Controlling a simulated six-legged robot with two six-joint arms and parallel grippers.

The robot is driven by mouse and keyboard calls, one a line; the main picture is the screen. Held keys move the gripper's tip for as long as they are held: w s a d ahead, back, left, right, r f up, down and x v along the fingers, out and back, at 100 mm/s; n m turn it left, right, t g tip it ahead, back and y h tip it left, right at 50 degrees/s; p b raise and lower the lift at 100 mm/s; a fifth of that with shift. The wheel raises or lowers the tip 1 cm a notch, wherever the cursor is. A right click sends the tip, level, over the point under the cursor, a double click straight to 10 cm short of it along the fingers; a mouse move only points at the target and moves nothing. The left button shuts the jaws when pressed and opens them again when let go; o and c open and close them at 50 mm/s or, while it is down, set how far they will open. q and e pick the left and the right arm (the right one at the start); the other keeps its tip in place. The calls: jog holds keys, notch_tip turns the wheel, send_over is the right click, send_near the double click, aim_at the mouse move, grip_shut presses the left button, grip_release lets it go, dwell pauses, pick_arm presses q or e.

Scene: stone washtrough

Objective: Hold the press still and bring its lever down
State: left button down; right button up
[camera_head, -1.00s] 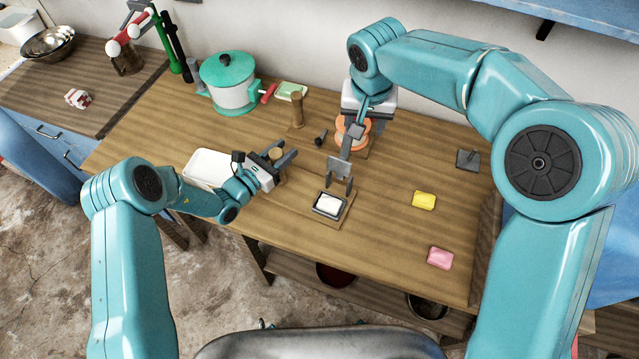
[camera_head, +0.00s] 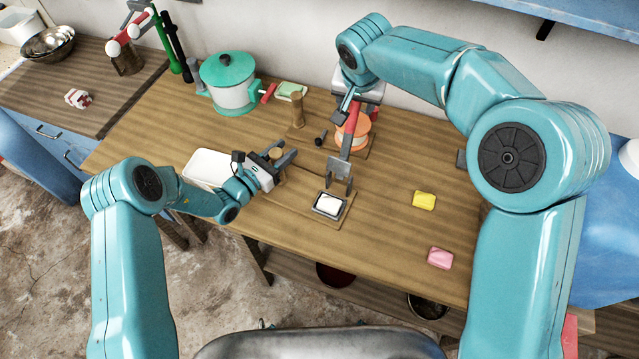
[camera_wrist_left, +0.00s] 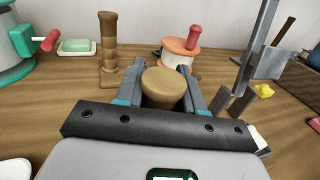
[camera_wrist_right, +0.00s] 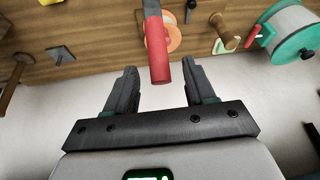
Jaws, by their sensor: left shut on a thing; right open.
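The press has a small board with a dark tray holding a white block (camera_head: 328,204), a grey upright plate (camera_head: 340,172) and a raised lever (camera_head: 346,150). The lever's red grip (camera_wrist_right: 160,62) shows in the right wrist view. My right gripper (camera_head: 345,104) is open at the lever's upper end; in its wrist view (camera_wrist_right: 160,72) the red grip lies between the spread fingers, with gaps on both sides. My left gripper (camera_head: 284,165) is shut on a wooden knob (camera_wrist_left: 164,88), left of the tray. The knob's lower part is hidden.
An orange-topped pot (camera_wrist_left: 193,45) stands behind the lever. A wooden post (camera_head: 297,108), a green-lidded pot (camera_head: 229,82) and a white tray (camera_head: 207,168) are to the left. Yellow (camera_head: 424,200) and pink (camera_head: 440,258) blocks lie right, with clear tabletop around them.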

jog(key=shift+x, duration=1.55)
